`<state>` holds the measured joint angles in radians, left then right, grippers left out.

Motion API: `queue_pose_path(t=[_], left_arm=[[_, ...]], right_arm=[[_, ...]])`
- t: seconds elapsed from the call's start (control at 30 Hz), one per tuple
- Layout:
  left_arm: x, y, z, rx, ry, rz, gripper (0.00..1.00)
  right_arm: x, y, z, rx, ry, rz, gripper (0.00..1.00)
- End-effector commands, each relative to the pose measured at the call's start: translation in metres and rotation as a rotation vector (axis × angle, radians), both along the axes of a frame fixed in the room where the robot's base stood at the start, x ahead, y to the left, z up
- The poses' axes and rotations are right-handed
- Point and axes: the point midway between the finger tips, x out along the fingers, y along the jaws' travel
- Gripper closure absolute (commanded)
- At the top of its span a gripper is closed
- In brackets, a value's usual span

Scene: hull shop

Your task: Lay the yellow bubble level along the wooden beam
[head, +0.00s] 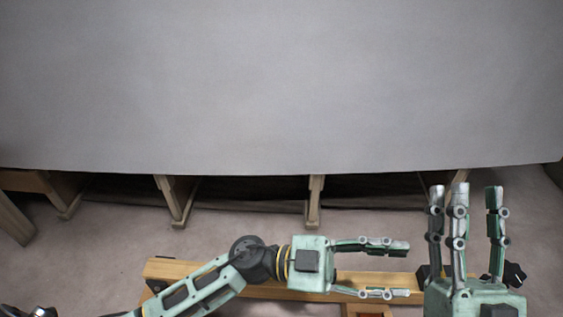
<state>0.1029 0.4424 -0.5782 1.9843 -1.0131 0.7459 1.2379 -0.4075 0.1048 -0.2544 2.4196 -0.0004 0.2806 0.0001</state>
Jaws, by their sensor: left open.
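The wooden beam (178,268) lies across the bottom of the head view, partly covered by my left arm and by my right gripper near its right end. My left gripper (408,270) points right over the beam; its fingers are apart with nothing between them. My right gripper (472,190) points up the picture at the right; its fingers are spread and empty. I cannot make out the yellow bubble level in this view; it may be hidden or outside the frame.
A large smooth grey surface (280,85) fills the upper view. Wooden supports (315,200) stand below its lower edge. Bare floor (115,235) lies between them and the beam. A wooden piece (367,310) shows below the beam at the bottom edge.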

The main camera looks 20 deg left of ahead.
Motion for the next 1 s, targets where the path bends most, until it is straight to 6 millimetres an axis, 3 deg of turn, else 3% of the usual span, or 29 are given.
queue_pose_path(t=[0.03,0.1,0.2,0.3,0.5,0.6,0.73,1.0], left_arm=[[-0.002,0.005,0.029,-0.114,-0.023,0.057,0.6],[0.0,0.021,0.066,-0.253,-0.058,0.161,0.6],[0.008,0.054,0.106,-0.416,-0.083,0.336,0.6],[0.016,0.094,0.132,-0.529,-0.084,0.528,0.6],[0.026,0.162,0.146,-0.613,-0.04,0.837,0.6],[0.028,0.181,0.146,-0.614,-0.022,0.921,0.6],[0.028,0.191,0.145,-0.611,-0.012,0.967,0.6],[0.028,0.192,0.145,-0.609,-0.014,0.97,0.6]], right_arm=[[0.0,0.0,0.0,0.0,0.0,0.0,0.6],[0.0,0.0,0.0,0.0,0.0,0.0,0.6],[0.0,0.0,0.0,0.0,-0.001,0.0,0.6],[0.0,0.0,0.0,0.0,-0.001,0.0,0.6],[0.0,0.0,0.0,0.001,-0.002,0.0,0.6],[0.0,0.0,0.0,0.001,-0.002,0.0,0.6],[0.0,0.0,0.001,0.001,-0.002,0.0,0.6],[0.0,0.0,0.001,0.002,-0.003,0.001,0.6]])
